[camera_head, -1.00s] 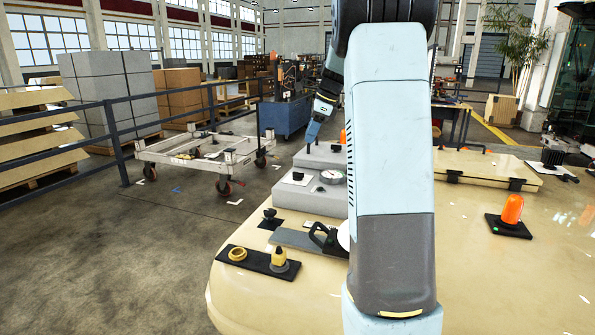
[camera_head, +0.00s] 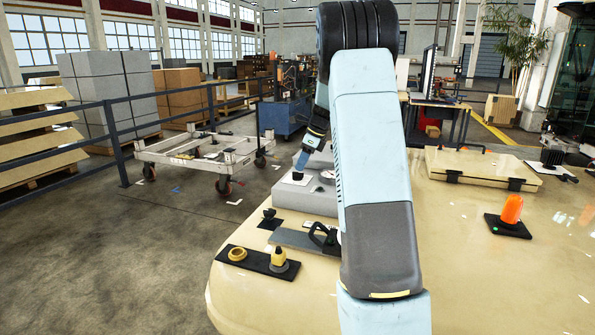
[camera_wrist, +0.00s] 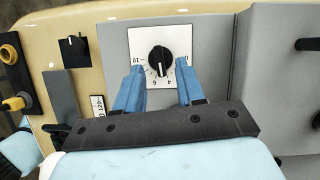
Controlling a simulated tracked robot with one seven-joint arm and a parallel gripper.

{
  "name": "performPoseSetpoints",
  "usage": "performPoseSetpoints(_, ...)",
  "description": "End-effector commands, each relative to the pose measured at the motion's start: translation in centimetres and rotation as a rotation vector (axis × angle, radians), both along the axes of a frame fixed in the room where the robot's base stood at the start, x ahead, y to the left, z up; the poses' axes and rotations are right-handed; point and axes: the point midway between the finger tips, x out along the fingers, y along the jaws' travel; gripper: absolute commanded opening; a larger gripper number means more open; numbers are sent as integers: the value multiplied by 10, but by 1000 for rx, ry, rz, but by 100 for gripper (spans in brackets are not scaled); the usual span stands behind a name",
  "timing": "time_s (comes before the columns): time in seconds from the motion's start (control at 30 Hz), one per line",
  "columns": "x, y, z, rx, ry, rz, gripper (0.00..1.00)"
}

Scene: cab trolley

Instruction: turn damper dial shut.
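The dial (camera_wrist: 160,61) is a black round knob with a white pointer line, on a white square plate (camera_wrist: 182,35) with a printed number scale. In the wrist view the pointer faces down toward the 6 and 4 marks. My gripper (camera_wrist: 160,68) is open, with one blue finger on each side of the dial's lower part; I cannot tell whether either touches it. In the head view my gripper (camera_head: 299,168) is just above the white plate (camera_head: 294,180) on the grey box, and hides most of the knob.
A second black knob (camera_wrist: 73,46) on a dark plate sits left in the wrist view. A yellow ring (camera_head: 237,254) and yellow mushroom-like knob (camera_head: 279,257) share a black strip near the front edge. An orange beacon (camera_head: 512,208) stands at right. My arm hides the middle.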

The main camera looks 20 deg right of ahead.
Motion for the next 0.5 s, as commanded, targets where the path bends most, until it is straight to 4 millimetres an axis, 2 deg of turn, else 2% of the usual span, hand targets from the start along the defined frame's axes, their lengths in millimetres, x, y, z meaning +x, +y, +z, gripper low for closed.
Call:
performPoseSetpoints(0.2, 6, 9, -25, 0, 2, 1, 38)
performPoseSetpoints(0.5, 8, 11, -32, 0, 0, 1, 38)
